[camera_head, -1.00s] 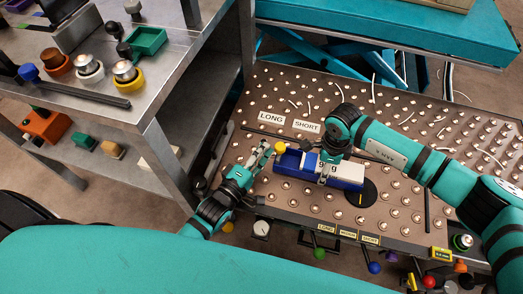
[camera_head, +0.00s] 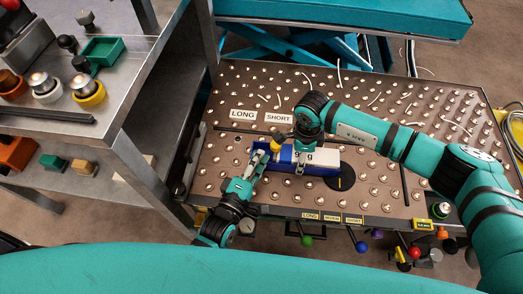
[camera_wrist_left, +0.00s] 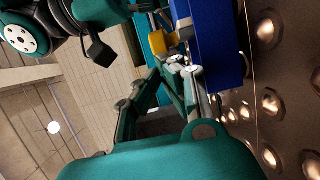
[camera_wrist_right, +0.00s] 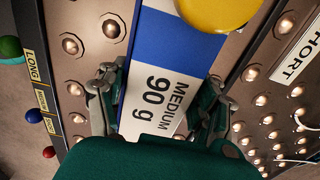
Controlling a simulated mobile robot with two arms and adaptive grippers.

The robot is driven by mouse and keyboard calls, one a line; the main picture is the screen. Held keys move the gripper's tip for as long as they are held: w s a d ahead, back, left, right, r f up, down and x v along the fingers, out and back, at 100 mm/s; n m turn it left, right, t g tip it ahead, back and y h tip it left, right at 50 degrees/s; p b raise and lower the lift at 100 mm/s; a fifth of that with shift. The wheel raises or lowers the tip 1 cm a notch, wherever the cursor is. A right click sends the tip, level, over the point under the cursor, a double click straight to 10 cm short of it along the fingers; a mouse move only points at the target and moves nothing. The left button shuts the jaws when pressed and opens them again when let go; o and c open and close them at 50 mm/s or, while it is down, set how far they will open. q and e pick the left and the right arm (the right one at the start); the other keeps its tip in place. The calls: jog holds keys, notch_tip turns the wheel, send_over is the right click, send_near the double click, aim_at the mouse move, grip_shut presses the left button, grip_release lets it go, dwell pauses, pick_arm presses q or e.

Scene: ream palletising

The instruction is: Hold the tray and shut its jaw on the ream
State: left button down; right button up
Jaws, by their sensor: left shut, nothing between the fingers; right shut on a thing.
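The blue tray (camera_head: 322,171) lies on the studded table and also fills the upper middle of the left wrist view (camera_wrist_left: 218,45). The white and blue ream, marked MEDIUM 90 g (camera_wrist_right: 160,90), lies in it. A yellow ball knob (camera_head: 276,145) stands at the tray's left end; it also shows in the right wrist view (camera_wrist_right: 215,8). My right gripper (camera_wrist_right: 158,100) is shut across the tray, its fingers at both sides of the ream. My left gripper (camera_head: 261,158) is shut and empty at the tray's left end, close to the knob. Whether it touches the tray is unclear.
A black disc (camera_head: 341,178) lies right of the tray. LONG and SHORT labels (camera_head: 278,118) are behind it. A grey metal bench (camera_head: 130,60) with knobs and a green bin (camera_head: 103,48) stands at the left. Coloured knobs hang along the table's front edge.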

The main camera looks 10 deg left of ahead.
pick_arm(q)
jog(key=v, duration=0.7)
jog(key=shift+s+a, duration=0.1)
jog(key=shift+s, duration=0.15)
pick_arm(e)
jog(key=shift+w+r, duration=0.1)
jog(key=o, duration=1.4)
